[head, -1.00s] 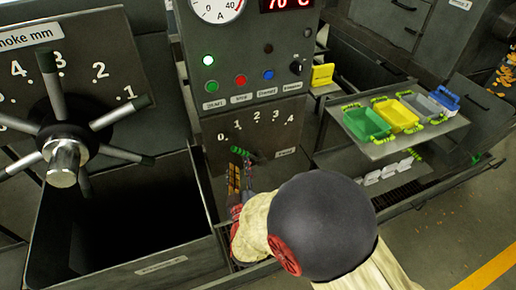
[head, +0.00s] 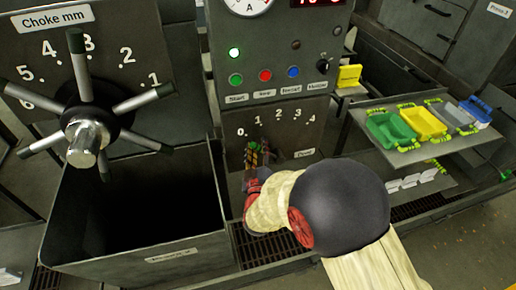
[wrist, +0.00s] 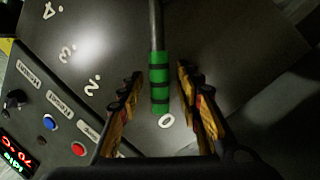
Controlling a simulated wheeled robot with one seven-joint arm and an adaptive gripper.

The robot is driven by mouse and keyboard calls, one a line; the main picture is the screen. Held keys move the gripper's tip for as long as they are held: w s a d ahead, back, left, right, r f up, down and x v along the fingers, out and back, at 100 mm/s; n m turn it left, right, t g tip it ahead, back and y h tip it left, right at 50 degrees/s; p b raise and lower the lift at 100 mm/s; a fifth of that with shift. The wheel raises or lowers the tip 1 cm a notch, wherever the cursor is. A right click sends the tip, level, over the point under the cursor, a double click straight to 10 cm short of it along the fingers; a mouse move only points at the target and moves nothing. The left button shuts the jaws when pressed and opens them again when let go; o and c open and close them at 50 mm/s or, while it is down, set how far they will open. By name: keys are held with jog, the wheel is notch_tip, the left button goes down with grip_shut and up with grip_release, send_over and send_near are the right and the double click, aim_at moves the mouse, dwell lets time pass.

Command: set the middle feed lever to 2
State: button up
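The feed lever (wrist: 159,82) is a grey rod with a green, black-banded handle. In the wrist view its handle end is beside the 0 on the dial. My gripper (wrist: 161,103) is open, with one yellow-and-black finger on each side of the handle and a gap on both sides. In the head view my gripper (head: 256,156) is at the lower left of the dial panel (head: 288,135), which is marked 0 to 4. There my fingers and arm hide most of the lever.
Start, stop and other buttons (head: 265,76) sit above the dial. A choke handwheel (head: 88,130) and an open bin (head: 168,249) are at left. A shelf (head: 405,152) with coloured trays is at right.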

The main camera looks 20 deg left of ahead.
jog(key=shift+c, duration=1.2)
grip_shut()
